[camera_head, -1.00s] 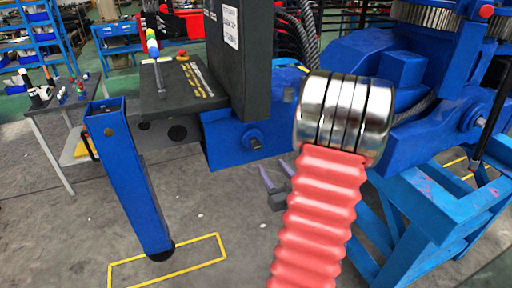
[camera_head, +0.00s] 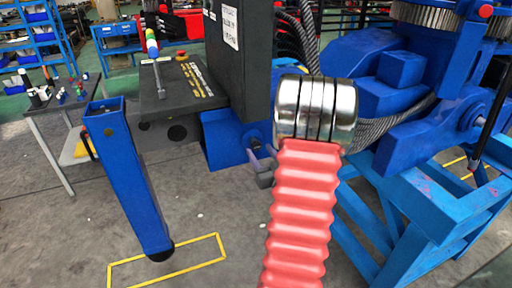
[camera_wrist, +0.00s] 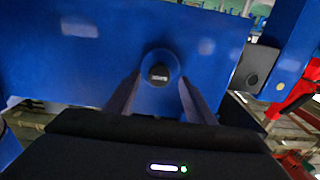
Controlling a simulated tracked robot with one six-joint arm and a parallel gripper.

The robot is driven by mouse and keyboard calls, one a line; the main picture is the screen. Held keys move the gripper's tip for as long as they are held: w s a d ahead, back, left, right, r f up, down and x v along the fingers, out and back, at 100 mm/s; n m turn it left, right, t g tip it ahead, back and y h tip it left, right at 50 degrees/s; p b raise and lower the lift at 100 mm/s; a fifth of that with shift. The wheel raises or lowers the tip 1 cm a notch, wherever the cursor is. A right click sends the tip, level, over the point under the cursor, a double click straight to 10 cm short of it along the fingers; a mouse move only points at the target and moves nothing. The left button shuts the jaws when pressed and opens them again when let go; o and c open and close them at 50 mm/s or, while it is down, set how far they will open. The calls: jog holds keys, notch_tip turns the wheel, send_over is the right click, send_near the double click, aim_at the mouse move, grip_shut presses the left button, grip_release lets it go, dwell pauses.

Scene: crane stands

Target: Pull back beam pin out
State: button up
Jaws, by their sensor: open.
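The beam pin (camera_wrist: 159,75) shows its round dark head with small pale lettering in the wrist view, set in a round boss on a blue beam face (camera_wrist: 80,50). My gripper (camera_wrist: 160,88) is open, its two fingers on the left and right of the pin head with gaps on both sides. I cannot tell whether the fingertips reach past the head. In the head view my gripper (camera_head: 262,154) is in front of the blue beam end (camera_head: 223,140) under the dark column, and the pin is mostly hidden there.
A blue slanted post (camera_head: 128,175) stands to the left, by a dark machine box (camera_head: 180,85). A light-blue stand (camera_head: 435,205) and a blue crane base (camera_head: 400,70) are on the right. The floor (camera_head: 210,210) in front is clear, with a yellow outline.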

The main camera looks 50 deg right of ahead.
aim_at(257, 147)
jog(key=shift+x, duration=2.25)
jog(key=shift+c, duration=0.7)
grip_shut()
